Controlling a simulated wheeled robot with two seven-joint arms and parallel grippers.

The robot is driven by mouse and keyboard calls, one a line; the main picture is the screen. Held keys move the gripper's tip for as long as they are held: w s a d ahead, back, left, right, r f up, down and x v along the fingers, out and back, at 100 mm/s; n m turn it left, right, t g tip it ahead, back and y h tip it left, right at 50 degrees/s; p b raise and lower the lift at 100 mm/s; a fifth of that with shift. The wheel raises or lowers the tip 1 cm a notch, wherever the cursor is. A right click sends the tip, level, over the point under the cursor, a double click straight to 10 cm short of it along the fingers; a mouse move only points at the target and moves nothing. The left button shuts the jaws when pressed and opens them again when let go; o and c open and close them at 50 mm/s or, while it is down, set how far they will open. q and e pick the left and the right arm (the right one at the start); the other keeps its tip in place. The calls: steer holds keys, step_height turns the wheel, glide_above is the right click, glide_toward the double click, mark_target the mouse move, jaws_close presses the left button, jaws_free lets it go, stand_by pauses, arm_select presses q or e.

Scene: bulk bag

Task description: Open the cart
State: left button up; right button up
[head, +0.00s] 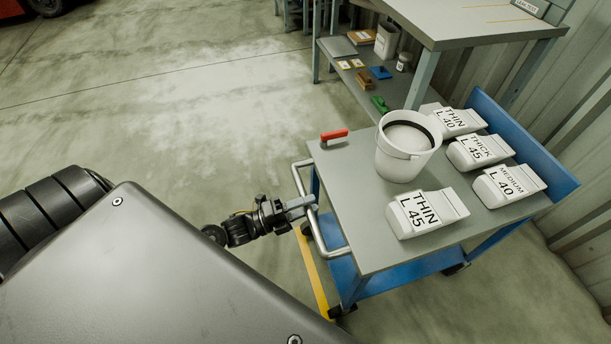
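The cart is a blue wheeled trolley with a grey top (350,200), at the right of the head view. A bent metal push handle (331,250) sticks out from its left end. My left gripper (304,206) is at this handle, its fingers overlapping the bar. The fingers are too small to tell whether they are closed on it. A white bucket (400,163) stands on the cart top. Several white bags marked THIN, THICK or MEDIUM lie around it, one (425,213) near the front edge. A red-handled tool (334,135) lies at the back left corner. My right gripper is not in view.
A grey workbench (450,22) with a lower shelf holding small items stands behind the cart. A corrugated wall (585,130) closes off the right. A yellow floor line (313,275) runs beside the cart's left end. The concrete floor (190,110) to the left is clear.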

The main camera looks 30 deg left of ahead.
arm_select(q)
steer(key=v, duration=1)
steer(key=shift+s+a, duration=0.25)
steer(key=shift+s, duration=0.05)
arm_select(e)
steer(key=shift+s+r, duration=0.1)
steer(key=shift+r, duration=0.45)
arm_select(q)
steer(key=shift+f, duration=0.1)
